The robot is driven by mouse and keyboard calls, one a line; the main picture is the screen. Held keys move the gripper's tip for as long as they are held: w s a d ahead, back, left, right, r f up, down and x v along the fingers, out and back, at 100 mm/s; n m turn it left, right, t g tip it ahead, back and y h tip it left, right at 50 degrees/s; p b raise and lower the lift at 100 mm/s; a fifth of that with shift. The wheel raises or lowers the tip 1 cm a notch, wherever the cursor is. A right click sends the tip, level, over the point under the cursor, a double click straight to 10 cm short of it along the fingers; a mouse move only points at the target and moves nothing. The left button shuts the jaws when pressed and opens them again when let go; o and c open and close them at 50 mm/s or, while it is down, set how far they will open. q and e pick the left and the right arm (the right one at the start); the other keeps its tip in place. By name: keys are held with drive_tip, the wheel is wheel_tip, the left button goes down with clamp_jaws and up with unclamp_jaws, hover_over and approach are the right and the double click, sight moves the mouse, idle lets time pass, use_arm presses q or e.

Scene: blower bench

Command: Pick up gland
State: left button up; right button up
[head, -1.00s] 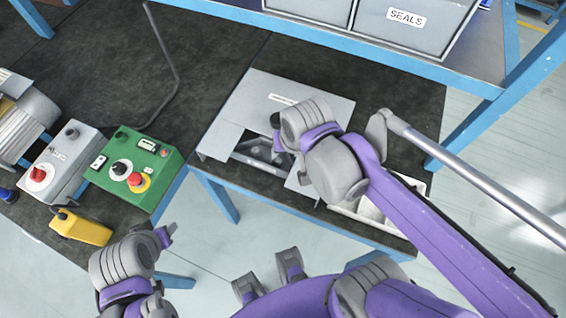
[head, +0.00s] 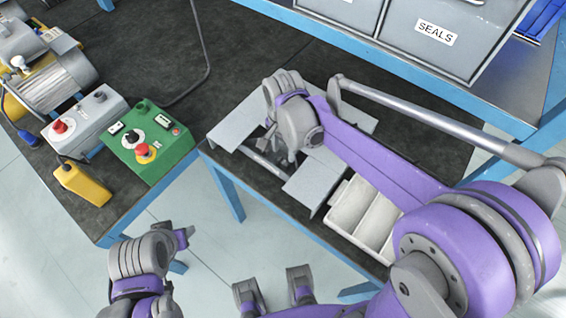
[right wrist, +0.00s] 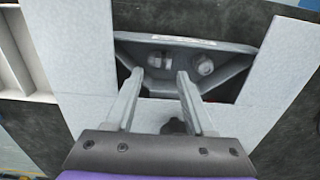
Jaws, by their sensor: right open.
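My right gripper (right wrist: 160,76) is open, its two fingers apart with nothing between them. It points into the opening of a light grey box-like housing (head: 304,184). In the right wrist view, a grey sloped bracket (right wrist: 228,80) lies in that opening and carries two small rounded metal parts, a left one (right wrist: 160,62) and a right one (right wrist: 203,64), just beyond the fingertips. I cannot tell which of them is the gland. In the head view my right wrist hides most of the opening. My left arm shows at the lower left, its fingers not clear.
A white divided tray (head: 345,208) stands right of the housing. A green control box (head: 150,150), a grey switch box (head: 85,122) and a yellow pendant (head: 82,183) are at the left. A grey bin marked SEALS (head: 440,35) stands on the raised shelf behind.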

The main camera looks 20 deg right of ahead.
sight(283, 161)
wheel_tip(283, 161, down, 5)
drive_tip(key=shift+s+f, duration=0.1)
drive_tip(key=shift+f, duration=0.05)
clamp_jaws()
idle(0.4)
